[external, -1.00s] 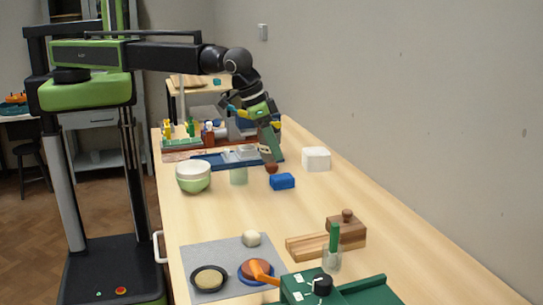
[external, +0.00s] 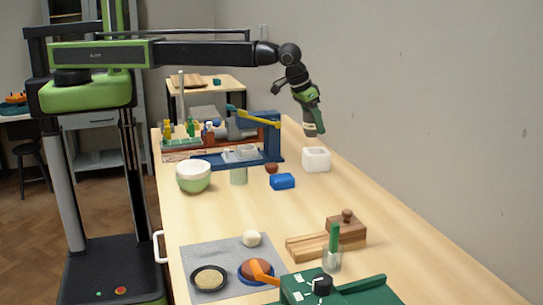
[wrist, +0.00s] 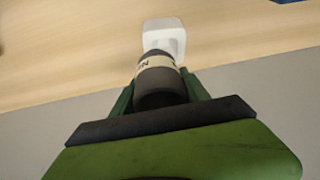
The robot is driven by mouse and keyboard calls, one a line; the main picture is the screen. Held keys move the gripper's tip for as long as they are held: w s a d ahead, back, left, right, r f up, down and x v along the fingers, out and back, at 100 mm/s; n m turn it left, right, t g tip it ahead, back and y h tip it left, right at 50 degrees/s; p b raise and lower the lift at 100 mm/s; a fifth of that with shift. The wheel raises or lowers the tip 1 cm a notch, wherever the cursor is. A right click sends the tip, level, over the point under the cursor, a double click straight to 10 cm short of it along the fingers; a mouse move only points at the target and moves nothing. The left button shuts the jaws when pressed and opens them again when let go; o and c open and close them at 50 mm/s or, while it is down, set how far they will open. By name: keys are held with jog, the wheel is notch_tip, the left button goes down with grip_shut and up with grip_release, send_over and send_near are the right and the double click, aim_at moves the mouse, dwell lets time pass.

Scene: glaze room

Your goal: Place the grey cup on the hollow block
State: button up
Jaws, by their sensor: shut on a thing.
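My gripper (external: 311,118) is shut on a dark grey cup with a cream lettered band (wrist: 157,70). In the external view the cup (external: 314,130) hangs slightly tilted above the white hollow block (external: 316,164), with a small gap between them. The block stands on the table near the wall, and its open top shows. In the wrist view the block (wrist: 164,34) appears just beyond the cup's far end, partly covered by it. My gripper (wrist: 159,95) has a green finger on each side of the cup.
A blue block (external: 283,181) and a small brown object (external: 272,168) lie left of the hollow block.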

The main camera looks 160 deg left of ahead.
aim_at(308, 111)
jog(key=a, duration=0.1)
jog(key=s+a+f, duration=0.1)
jog(key=a+f+b, duration=0.1)
jog(key=shift+s, duration=0.3)
notch_tip(308, 111, down, 4)
jog(key=b, duration=0.4)
jog(key=shift+f, duration=0.25)
jog(key=shift+r, duration=0.3)
jog(key=shift+f, duration=0.25)
jog(key=o, duration=1.5)
jog(key=shift+r, duration=0.1)
jog(key=p+v, duration=1.1)
jog(key=v, duration=0.1)
jog(key=shift+d+r, duration=0.1)
jog(key=shift+r, duration=0.15)
jog(key=shift+f, duration=0.1)
